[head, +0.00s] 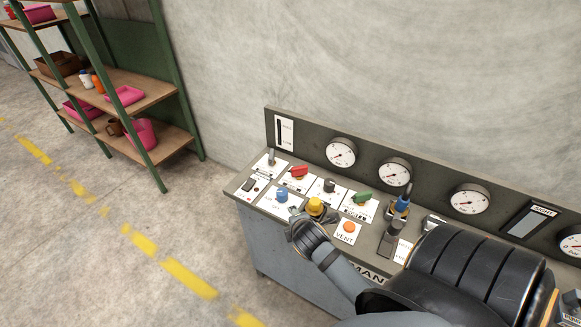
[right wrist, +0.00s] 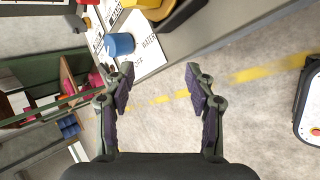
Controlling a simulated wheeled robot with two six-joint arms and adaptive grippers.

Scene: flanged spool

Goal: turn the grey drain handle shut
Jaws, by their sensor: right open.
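A dark grey handle (head: 329,185) stands on a white label plate on the control panel (head: 242,184), between a red handle (head: 299,171) and a green handle (head: 362,197). Its label is too small to read, so I cannot tell for sure that it is the drain handle. My right gripper (head: 302,229) is at the panel's front edge, beside the yellow knob (head: 315,205) and nearer than the grey handle. My left gripper is not in view.
A blue knob (head: 282,195) and an orange button (head: 349,227) are close to the right gripper. A blue-topped lever (head: 402,203) stands farther right. Gauges (head: 341,152) line the back panel. A shelf rack (head: 150,95) stands at left, with free floor before it.

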